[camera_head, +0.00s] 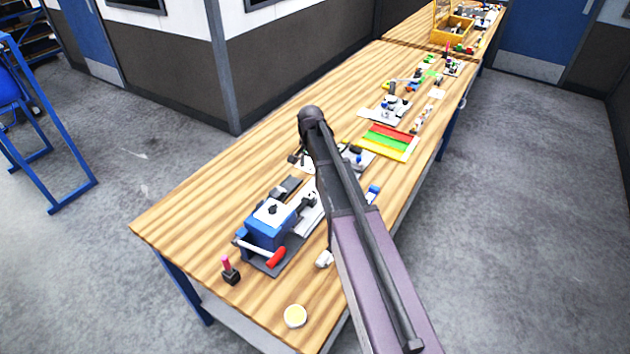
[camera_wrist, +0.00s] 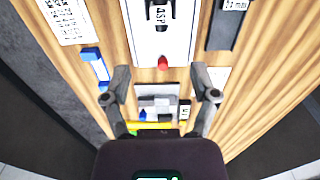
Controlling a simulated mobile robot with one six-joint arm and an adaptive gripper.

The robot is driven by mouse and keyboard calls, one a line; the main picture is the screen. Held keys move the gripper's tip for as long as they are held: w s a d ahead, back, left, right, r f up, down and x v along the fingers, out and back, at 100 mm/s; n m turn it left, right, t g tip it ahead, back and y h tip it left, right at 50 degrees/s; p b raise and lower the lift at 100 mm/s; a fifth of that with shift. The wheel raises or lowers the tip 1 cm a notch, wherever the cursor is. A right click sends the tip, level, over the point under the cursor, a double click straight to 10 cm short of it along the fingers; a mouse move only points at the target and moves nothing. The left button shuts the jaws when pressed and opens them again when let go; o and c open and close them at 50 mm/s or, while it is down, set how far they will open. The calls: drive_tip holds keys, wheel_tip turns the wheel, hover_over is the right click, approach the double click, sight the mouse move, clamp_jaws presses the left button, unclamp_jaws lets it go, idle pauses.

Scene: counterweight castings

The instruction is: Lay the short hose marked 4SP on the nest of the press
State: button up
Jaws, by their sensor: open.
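The press (camera_head: 268,222), a blue block with a white top and a red-ended lever, stands near the front end of the bench. My gripper (camera_wrist: 161,86) is open and empty in the wrist view, its fingers apart over the bench; in the head view my arm largely hides it. Ahead of the fingers is a white plate (camera_wrist: 146,44) with a dark piece and the marking 4SP (camera_wrist: 160,14). I cannot tell whether the marked piece is the short hose. A red knob (camera_wrist: 162,62) is at the plate's near end. The nest is not clearly made out.
A blue-and-white part (camera_wrist: 95,68) and a printed sheet (camera_wrist: 66,18) lie left of the plate; a dark tray (camera_wrist: 228,24) lies right. A yellow bar (camera_wrist: 150,125) is between the finger bases. A pink-topped stand (camera_head: 230,270) and round yellow-white disc (camera_head: 295,316) are near the front edge.

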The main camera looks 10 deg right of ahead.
drive_tip(key=s+n, duration=0.9)
drive_tip(key=s, duration=1.5)
drive_tip(key=shift+a, duration=0.1)
wheel_tip(320, 180, down, 6)
drive_tip(key=b, duration=0.6)
drive_tip(key=shift+f, duration=0.15)
